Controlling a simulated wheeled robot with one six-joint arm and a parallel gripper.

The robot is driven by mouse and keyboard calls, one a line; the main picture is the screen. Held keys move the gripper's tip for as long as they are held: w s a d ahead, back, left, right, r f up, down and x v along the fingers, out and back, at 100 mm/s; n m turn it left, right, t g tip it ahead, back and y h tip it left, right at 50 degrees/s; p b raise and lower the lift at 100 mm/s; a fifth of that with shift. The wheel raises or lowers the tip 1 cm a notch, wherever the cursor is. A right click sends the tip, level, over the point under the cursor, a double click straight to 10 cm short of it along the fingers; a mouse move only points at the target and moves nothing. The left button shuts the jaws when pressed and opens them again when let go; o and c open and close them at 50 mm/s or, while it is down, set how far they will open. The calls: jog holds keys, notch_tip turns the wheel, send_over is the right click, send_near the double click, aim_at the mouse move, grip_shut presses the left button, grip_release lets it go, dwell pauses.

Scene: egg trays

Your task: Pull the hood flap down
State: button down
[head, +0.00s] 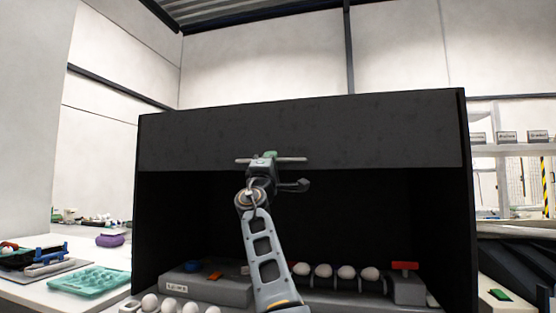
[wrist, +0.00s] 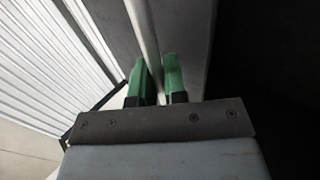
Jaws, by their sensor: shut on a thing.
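The hood (head: 300,125) is a large dark box with an open dark front. Its flap (head: 390,130) covers the upper part of the front, and a thin light bar handle (head: 292,160) runs along the flap's lower middle. My gripper (head: 268,157) is at that handle. In the wrist view, the green fingers of my gripper (wrist: 158,80) are shut around the pale bar (wrist: 142,30), with the flap (wrist: 185,40) just behind it. My arm partly hides the hood's inside.
Inside the hood, several white eggs (head: 346,272) sit in a row on a grey device (head: 215,288). More eggs (head: 150,302) lie at the front. A teal egg tray (head: 88,280) and a purple object (head: 110,240) are on the white table at left. A shelf (head: 512,147) stands at right.

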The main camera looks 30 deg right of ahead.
jog(key=shift+w, duration=0.1)
jog(key=c, duration=1.2)
grip_release()
jog(key=shift+f, duration=0.15)
jog(key=shift+f+b, duration=0.25)
jog(key=shift+b, duration=0.2)
jog(key=b+v, duration=0.5)
jog(key=v, duration=0.1)
jog(key=b+v, duration=0.6)
jog(key=v, duration=0.1)
jog(key=shift+s+a+r, duration=0.15)
jog(key=shift+s+a, duration=0.1)
